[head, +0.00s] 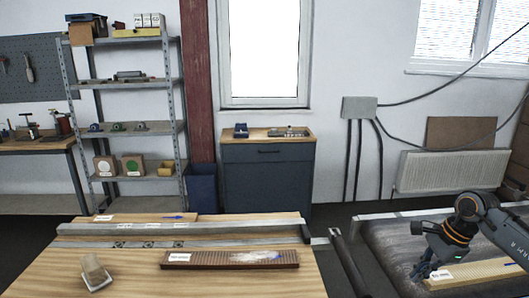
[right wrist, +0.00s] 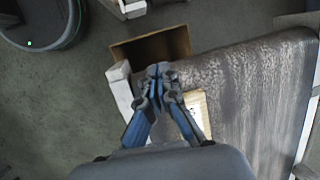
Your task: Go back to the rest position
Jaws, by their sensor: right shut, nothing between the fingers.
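My right gripper (head: 424,270) is at the right of the head view, over the near left part of the dark conveyor belt (head: 385,243). Its blue fingers are closed together and empty; they also show in the right wrist view (right wrist: 158,72). A pale wooden board (head: 480,272) with a white label lies on the belt beside and beyond the gripper. In the right wrist view part of this board (right wrist: 198,107) shows on the belt, partly hidden by the fingers. My left gripper is in neither view.
A wooden table (head: 140,262) holds a brown ribbed board (head: 215,259) with a pale smear and a small block (head: 95,272). A metal rail (head: 180,228) crosses its far side. An open cardboard box (right wrist: 180,42) stands on the floor off the belt's end.

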